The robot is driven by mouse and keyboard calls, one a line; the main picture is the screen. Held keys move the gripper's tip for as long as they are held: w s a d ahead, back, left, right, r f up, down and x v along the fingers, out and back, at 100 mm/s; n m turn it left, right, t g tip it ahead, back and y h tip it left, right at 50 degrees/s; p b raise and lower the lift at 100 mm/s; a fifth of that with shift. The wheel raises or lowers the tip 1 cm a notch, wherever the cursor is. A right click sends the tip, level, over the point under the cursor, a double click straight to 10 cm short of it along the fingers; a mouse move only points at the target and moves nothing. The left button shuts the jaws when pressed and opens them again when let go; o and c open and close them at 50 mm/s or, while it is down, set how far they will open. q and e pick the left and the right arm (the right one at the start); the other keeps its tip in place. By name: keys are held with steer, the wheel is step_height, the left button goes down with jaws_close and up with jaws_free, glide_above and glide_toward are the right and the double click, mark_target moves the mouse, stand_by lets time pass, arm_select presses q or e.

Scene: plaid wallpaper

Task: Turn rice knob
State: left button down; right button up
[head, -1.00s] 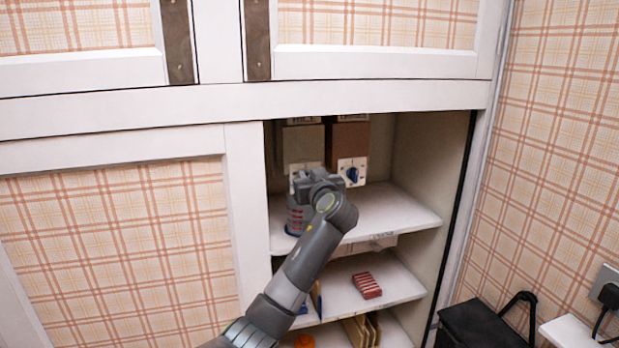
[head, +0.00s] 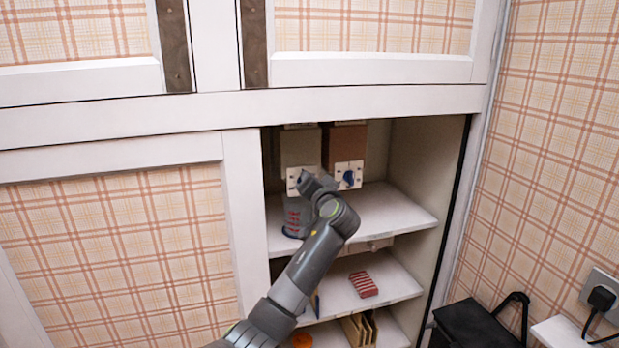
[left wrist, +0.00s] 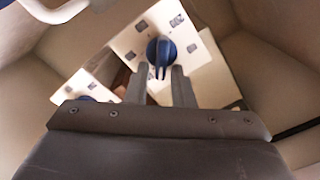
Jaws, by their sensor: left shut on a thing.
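In the left wrist view a blue knob (left wrist: 160,50) sits on a white plate (left wrist: 190,28) with small dark labels. The fingers of my left gripper (left wrist: 158,76) stand on both sides of its grip and are shut on it. In the head view my left gripper (head: 304,181) is at the white plate under the left, grey-beige dispenser (head: 300,147) and hides that knob. A second blue knob (head: 348,178) is uncovered under the brown dispenser (head: 344,146). It also shows at lower left in the left wrist view (left wrist: 88,97). I cannot read which label is rice.
The dispensers hang inside an open cupboard above a white shelf (head: 395,213). A container with red stripes (head: 294,215) stands below the left dispenser. A red striped packet (head: 364,284) lies one shelf lower. The upper shelf is clear at right.

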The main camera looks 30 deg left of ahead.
arm_select(q)
steer(key=shift+w+d+f+m+p, duration=0.15)
steer(key=shift+m+p, duration=0.3)
steer(key=shift+m, duration=0.6)
steer(key=shift+a+f+m+p, duration=0.15)
steer(key=shift+m+p, duration=0.25)
steer(key=shift+m, duration=0.65)
steer(key=shift+d, duration=0.1)
steer(key=c, duration=1.5)
jaws_free()
steer(key=shift+d, duration=0.15)
steer(key=b+v, duration=0.5)
steer(key=v, duration=1.2)
